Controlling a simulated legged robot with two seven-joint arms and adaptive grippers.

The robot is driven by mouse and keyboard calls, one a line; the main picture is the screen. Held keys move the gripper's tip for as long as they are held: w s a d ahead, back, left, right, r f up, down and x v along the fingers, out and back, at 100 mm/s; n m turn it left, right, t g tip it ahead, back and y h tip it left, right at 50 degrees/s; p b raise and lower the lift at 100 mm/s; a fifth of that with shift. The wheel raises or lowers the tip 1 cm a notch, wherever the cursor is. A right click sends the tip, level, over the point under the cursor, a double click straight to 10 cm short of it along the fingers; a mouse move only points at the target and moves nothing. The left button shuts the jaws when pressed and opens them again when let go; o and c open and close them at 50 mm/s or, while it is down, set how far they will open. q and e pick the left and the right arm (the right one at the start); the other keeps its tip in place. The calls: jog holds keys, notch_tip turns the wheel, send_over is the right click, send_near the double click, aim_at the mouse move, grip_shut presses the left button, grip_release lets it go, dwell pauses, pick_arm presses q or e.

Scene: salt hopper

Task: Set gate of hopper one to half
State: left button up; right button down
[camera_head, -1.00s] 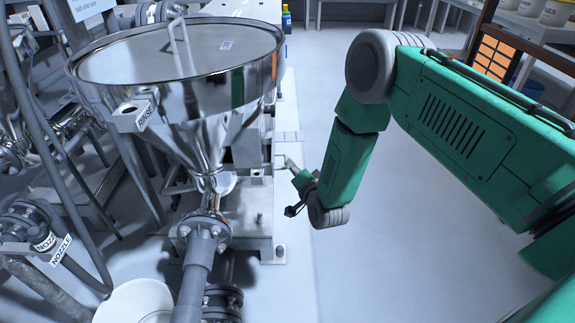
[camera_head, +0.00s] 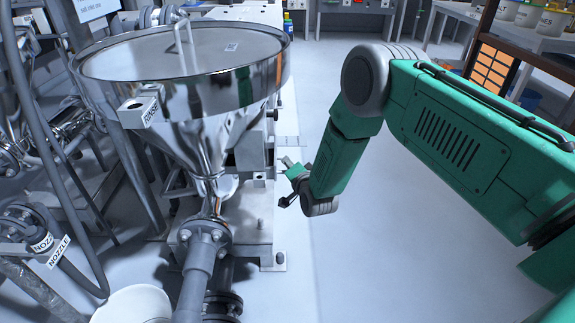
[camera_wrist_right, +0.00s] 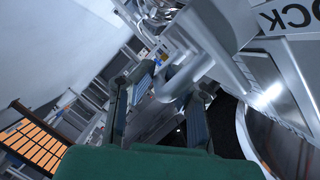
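A steel hopper (camera_head: 190,110) with a round lid and a tag reading RINSE stands left of centre in the head view. Its cone narrows to a flanged pipe (camera_head: 200,245). I cannot make out a gate or its setting. My right gripper (camera_head: 284,178) is just right of the hopper's lower cone and its stand, pointing left. In the right wrist view my right gripper (camera_wrist_right: 165,98) has its two fingers spread. A grey metal part (camera_wrist_right: 180,78) shows between and beyond them; contact cannot be told. My left gripper is not in view.
Pipes and a hose tagged NOZZLE (camera_head: 60,250) crowd the left side. A white bucket (camera_head: 133,303) stands at the bottom. A metal panel lettered OCK (camera_wrist_right: 285,18) is close at the right in the wrist view. The floor (camera_head: 380,255) right of the hopper is clear.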

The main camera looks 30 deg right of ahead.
jog(key=d, duration=0.1)
jog(key=s+d, duration=0.1)
jog(key=s+d+p, duration=0.1)
jog(key=shift+d+f, duration=0.1)
jog(key=shift+d, duration=0.3)
jog(key=c, duration=1.6)
grip_release()
jog(key=shift+a, duration=0.1)
jog(key=v, duration=1.1)
jog(key=shift+s, duration=0.35)
